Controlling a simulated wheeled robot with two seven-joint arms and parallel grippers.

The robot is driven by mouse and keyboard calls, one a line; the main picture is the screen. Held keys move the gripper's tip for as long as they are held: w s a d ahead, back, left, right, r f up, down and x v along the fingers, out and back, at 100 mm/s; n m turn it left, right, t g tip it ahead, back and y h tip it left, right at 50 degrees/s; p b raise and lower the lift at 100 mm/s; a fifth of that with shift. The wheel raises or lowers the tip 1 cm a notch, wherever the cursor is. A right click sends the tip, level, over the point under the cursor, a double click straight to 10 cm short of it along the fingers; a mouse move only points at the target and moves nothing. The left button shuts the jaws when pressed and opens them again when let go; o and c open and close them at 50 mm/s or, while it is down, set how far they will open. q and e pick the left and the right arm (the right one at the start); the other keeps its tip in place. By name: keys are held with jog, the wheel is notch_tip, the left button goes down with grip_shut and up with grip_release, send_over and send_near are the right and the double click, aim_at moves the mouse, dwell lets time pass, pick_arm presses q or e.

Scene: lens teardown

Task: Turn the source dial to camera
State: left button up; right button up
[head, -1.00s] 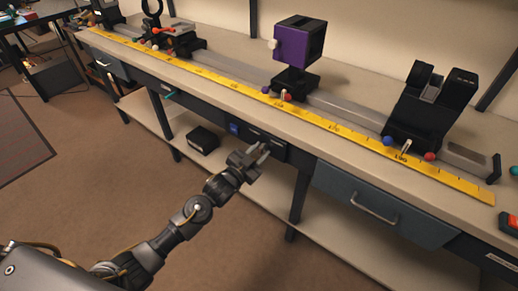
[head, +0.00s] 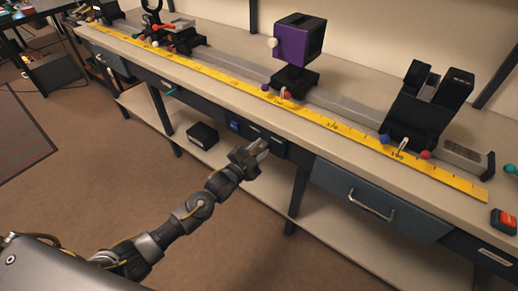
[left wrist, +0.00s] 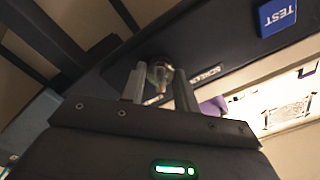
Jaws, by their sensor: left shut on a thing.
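The source dial (left wrist: 159,74) is a small round knob on the dark panel (left wrist: 222,58) under the bench's front edge. In the left wrist view it sits between the two fingers of my left gripper (left wrist: 160,84), which is shut on it. A reddish mark shows on the knob. A label reading "SCREEN" (left wrist: 206,74) is to its right; another pale label is partly hidden behind the fingers. In the head view my left gripper (head: 260,147) is at the panel and covers the dial. My right gripper is not in view.
A blue TEST button (left wrist: 279,14) is on the same panel. Above, the bench carries a yellow ruler (head: 222,84), a purple box (head: 292,42) on a rail, and a black holder (head: 425,105). A drawer with a handle (head: 371,206) is to the right.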

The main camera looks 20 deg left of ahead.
pick_arm(q)
jog(key=o, duration=1)
jog(key=shift+c, duration=0.2)
jog(key=v, duration=1.1)
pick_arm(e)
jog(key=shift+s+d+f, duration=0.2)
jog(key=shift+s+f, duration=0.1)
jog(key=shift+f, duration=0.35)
pick_arm(q)
jog(key=shift+w+d+f, duration=0.1)
